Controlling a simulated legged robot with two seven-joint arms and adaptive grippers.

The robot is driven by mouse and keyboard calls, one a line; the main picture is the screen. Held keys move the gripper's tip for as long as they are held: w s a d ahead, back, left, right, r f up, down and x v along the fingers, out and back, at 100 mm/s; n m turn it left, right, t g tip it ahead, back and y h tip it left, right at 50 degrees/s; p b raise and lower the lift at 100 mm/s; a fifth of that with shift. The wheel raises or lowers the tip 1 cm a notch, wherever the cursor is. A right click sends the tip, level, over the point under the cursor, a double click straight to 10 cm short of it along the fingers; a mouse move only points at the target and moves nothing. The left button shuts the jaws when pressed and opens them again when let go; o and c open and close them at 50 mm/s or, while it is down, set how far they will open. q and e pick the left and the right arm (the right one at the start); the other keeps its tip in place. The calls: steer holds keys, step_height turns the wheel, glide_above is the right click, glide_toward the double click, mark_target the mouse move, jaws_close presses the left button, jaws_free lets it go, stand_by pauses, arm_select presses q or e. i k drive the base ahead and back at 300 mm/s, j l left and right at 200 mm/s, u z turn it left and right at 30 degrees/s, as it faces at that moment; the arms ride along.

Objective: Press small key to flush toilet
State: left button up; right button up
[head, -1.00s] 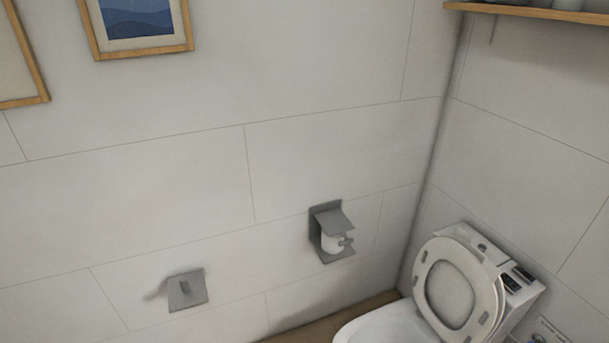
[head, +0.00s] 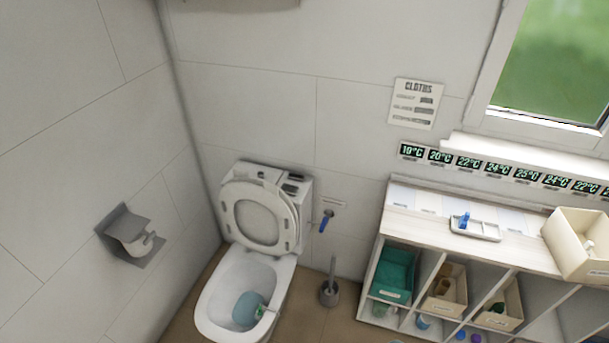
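The white toilet (head: 212,307) stands in the corner with its lid and seat (head: 261,216) raised against the tank. Dark flush keys show on top of the tank at its right side; the small key (head: 290,188) appears to be one of them, but they are too small to tell apart with certainty. A blue-grey object (head: 247,308) with a pale green end lies in the bowl. Neither of my grippers is in view.
A toilet paper holder (head: 130,236) is on the left wall. A blue-handled valve (head: 325,222) and a toilet brush (head: 330,290) are right of the toilet. A shelf unit (head: 471,236) with bins stands farther right, below a window. Some floor before it is clear.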

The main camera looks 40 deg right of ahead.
mark_target(292, 176)
steer(key=z, duration=1.4)
